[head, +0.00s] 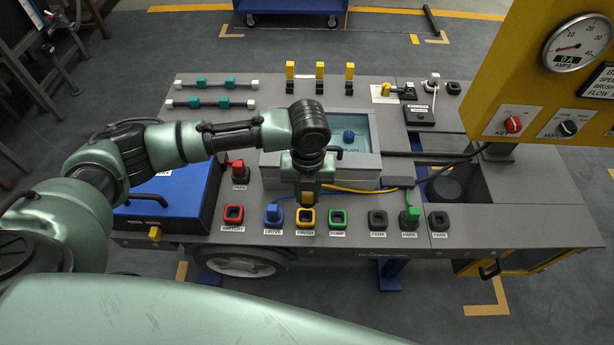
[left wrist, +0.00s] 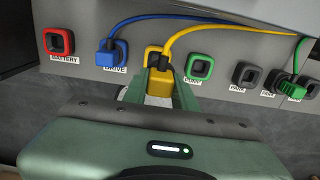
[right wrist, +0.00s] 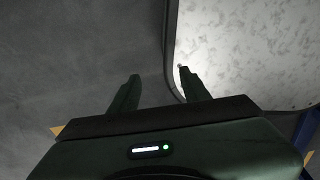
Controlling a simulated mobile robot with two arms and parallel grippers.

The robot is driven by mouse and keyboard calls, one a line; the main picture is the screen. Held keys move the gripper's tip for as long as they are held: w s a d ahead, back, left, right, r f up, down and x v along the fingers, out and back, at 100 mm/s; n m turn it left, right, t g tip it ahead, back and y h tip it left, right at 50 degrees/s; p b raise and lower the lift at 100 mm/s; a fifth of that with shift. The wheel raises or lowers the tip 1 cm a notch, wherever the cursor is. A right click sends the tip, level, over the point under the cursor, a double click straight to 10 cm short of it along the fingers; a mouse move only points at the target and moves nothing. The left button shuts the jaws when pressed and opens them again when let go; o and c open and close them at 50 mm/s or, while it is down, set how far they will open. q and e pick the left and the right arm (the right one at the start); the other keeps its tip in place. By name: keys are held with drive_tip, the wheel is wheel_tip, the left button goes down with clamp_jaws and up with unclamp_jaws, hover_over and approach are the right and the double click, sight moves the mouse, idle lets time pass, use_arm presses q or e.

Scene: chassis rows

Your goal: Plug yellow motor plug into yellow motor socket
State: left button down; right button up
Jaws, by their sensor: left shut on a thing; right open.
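My left gripper (head: 306,192) points down over the front row of the panel, shut on the yellow motor plug (head: 307,199). In the left wrist view the plug (left wrist: 159,90) sits between the fingers, with the yellow cable running from its black collar. The yellow motor socket (head: 306,224), labelled BRUSH, is right at the plug in the head view. In the left wrist view the socket (left wrist: 150,50) shows partly behind the plug and collar. I cannot tell whether the plug touches it. My right gripper (right wrist: 157,88) is open and empty, away from the panel; the head view does not show it.
The blue plug (head: 273,213) stands in the DRIVE socket on the left. The empty green PUMP socket (head: 338,217) is close on the right. A red BATTERY socket (head: 233,214) and black PARK sockets share the row. A green plug (head: 410,212) stands in one PARK socket.

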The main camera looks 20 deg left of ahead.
sight(306, 204)
use_arm(q)
drive_tip(key=shift+s+a+f, duration=0.15)
drive_tip(key=shift+s+a, duration=0.05)
drive_tip(key=shift+a, duration=0.05)
drive_tip(key=shift+f, duration=0.1)
drive_tip(key=shift+d+f+b, duration=0.1)
drive_tip(key=shift+f+b, duration=0.4)
drive_tip(key=shift+b, duration=0.2)
wheel_tip(306, 204, down, 2)
drive_tip(key=b, duration=0.2)
drive_tip(key=shift+f+b, duration=0.15)
drive_tip(key=shift+b, duration=0.15)
drive_tip(key=shift+f+b, duration=0.6)
drive_tip(key=shift+b, duration=0.15)
drive_tip(key=shift+r, duration=0.1)
